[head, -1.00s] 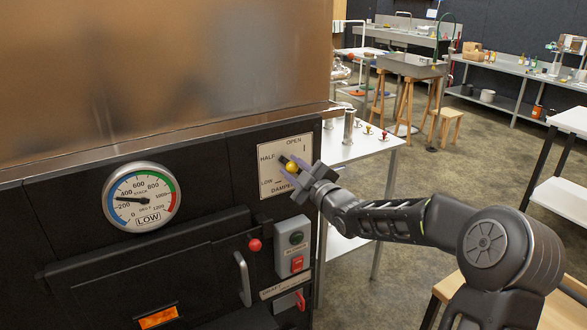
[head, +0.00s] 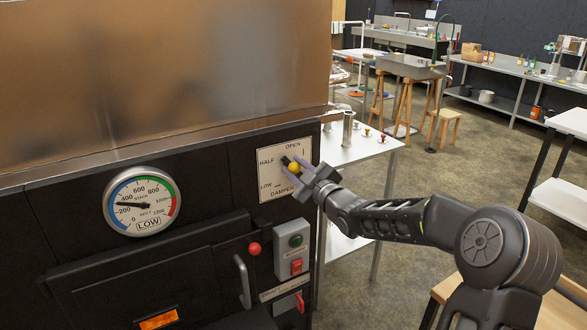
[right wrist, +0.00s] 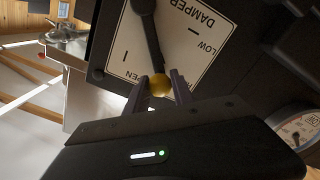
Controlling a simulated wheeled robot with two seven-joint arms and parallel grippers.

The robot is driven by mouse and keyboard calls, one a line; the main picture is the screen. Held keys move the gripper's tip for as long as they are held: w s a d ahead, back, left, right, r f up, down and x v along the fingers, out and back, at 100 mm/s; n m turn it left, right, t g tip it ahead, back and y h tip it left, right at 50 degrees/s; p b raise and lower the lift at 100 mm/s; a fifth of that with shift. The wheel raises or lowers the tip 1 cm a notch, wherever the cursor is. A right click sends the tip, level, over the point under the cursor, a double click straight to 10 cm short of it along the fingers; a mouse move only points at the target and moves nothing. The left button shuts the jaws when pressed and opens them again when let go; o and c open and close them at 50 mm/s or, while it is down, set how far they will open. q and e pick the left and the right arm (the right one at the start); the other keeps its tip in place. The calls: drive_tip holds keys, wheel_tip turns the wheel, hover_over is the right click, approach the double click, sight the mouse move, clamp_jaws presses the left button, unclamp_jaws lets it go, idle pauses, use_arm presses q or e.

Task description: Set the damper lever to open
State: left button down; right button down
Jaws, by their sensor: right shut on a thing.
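The damper plate (head: 267,172) is a white panel on the dark evaporator front, marked OPEN at upper right, HALF at left and LOW at lower left. The damper lever (right wrist: 146,35) is a dark bar with a yellow knob (head: 293,167). In the right wrist view the knob (right wrist: 158,85) sits between the LOW and OPEN marks. My right gripper (head: 297,170) is shut on the knob, with a finger on each side; its fingers also show in the right wrist view (right wrist: 161,88). My left gripper is out of view.
A round stack gauge (head: 142,203) is left of the plate. Below are a red knob (head: 254,248), a door handle (head: 243,280) and a switch box (head: 294,250). A white side table (head: 357,148) stands just right, partly behind my arm.

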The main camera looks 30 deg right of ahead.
drive_tip(key=shift+d+r+m+p, duration=0.55)
drive_tip(key=shift+r+m+p, duration=0.05)
drive_tip(key=shift+m+p, duration=0.1)
drive_tip(key=shift+d+r+m+p, duration=0.2)
drive_tip(key=shift+d+m+p, duration=0.8)
drive_tip(key=shift+m, duration=0.1)
drive_tip(key=shift+d+r+m+p, duration=0.2)
drive_tip(key=shift+d+m+p, duration=0.65)
drive_tip(key=shift+m+p, duration=0.2)
drive_tip(key=shift+d+r+m+p, duration=0.2)
drive_tip(key=shift+d+m+p, duration=0.75)
drive_tip(key=shift+m, duration=0.2)
drive_tip(key=c, duration=1.1)
unclamp_jaws()
